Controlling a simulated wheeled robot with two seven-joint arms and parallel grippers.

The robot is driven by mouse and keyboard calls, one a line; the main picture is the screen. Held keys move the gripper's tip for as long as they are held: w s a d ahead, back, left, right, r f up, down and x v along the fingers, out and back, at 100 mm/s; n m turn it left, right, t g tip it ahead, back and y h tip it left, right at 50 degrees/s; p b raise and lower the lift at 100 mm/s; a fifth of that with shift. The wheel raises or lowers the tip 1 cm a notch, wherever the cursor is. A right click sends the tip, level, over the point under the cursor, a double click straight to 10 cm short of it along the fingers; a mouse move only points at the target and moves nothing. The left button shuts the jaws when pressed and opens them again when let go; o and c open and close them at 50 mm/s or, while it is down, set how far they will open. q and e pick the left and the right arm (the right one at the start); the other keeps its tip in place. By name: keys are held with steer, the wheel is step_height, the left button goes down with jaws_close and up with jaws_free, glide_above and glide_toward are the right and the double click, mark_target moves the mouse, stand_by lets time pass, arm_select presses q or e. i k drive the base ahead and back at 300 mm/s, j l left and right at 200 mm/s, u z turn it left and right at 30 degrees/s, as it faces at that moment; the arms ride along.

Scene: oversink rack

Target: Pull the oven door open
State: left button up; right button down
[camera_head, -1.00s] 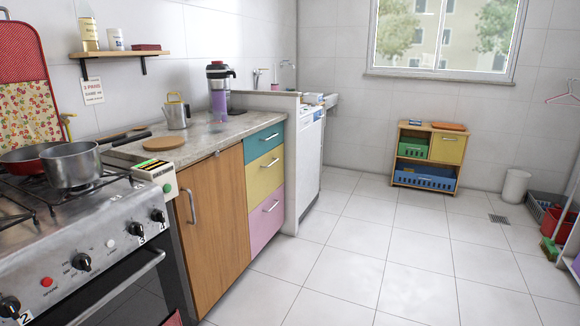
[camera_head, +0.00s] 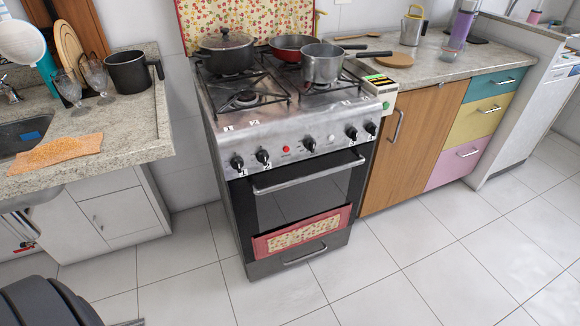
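The oven door (camera_head: 281,208) is shut on the front of the steel stove. It is dark, with a long metal handle (camera_head: 310,175) along its top edge. A red-bordered floral cloth (camera_head: 301,233) lies across its lower part. The stove (camera_head: 285,140) has several black knobs above the door. A dark rounded part at the lower left looks like part of my own body. Neither gripper shows in the view.
A drawer with its own handle (camera_head: 305,254) sits below the oven door. Pots and pans, including a silver pot (camera_head: 322,66), stand on the burners. A wooden cabinet (camera_head: 414,133) adjoins on the right, a sink counter (camera_head: 120,137) on the left. The tiled floor (camera_head: 390,270) in front is clear.

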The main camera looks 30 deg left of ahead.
mark_target(303, 201)
steer(key=k+u, duration=0.1)
steer(key=u, duration=0.75)
